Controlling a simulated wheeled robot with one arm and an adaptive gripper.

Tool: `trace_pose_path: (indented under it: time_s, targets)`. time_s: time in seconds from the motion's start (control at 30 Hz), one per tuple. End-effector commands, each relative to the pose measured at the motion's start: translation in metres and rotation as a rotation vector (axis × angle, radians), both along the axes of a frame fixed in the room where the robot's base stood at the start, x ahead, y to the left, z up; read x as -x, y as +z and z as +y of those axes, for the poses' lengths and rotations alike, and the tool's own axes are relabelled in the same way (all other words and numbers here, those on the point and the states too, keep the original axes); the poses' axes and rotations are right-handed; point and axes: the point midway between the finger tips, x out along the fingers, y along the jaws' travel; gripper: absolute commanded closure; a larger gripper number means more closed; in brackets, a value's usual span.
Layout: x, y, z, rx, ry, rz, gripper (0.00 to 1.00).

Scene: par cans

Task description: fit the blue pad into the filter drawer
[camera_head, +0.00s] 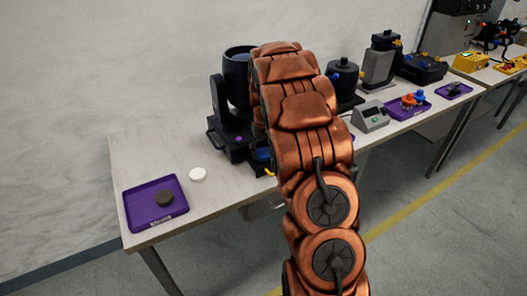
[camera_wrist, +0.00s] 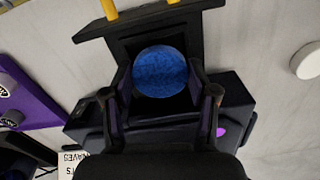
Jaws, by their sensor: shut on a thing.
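The blue pad (camera_wrist: 160,72) is a round, flat, textured disc. It sits between the two fingertips of my gripper (camera_wrist: 161,85), which is shut on it. Behind the pad is a black, square-edged frame (camera_wrist: 122,48), which looks like the filter drawer, with two yellow posts (camera_wrist: 109,8) at its far side. I cannot tell whether the pad is above the drawer or resting in it. In the head view, my arm hides the gripper; a bit of blue (camera_head: 262,154) shows at the foot of the black lamp (camera_head: 236,95).
A white disc (camera_head: 198,174) lies on the table (camera_head: 225,190), left of the lamp; it also shows in the wrist view (camera_wrist: 307,60). A purple tray (camera_head: 140,213) at the left end holds a dark disc (camera_head: 164,198). A grey box (camera_head: 370,117) and another purple tray (camera_head: 428,107) stand right of my arm.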

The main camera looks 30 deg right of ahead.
Motion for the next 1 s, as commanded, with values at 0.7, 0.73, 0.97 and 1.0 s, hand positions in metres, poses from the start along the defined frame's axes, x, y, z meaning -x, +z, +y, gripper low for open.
trace_pose_path:
  time_s: [0.7, 0.73, 0.97, 1.0]
  targets:
    - [-0.0002, -0.0045, 0.0001, 0.0, 0.0, -0.001, 0.57]
    - [-0.0001, -0.0051, 0.0001, 0.0, 0.0, 0.0, 0.57]
    - [-0.0002, -0.0087, 0.0001, 0.0, 0.0, -0.001, 0.57]
    - [-0.0002, -0.0094, 0.0001, 0.0, 0.0, -0.001, 0.57]
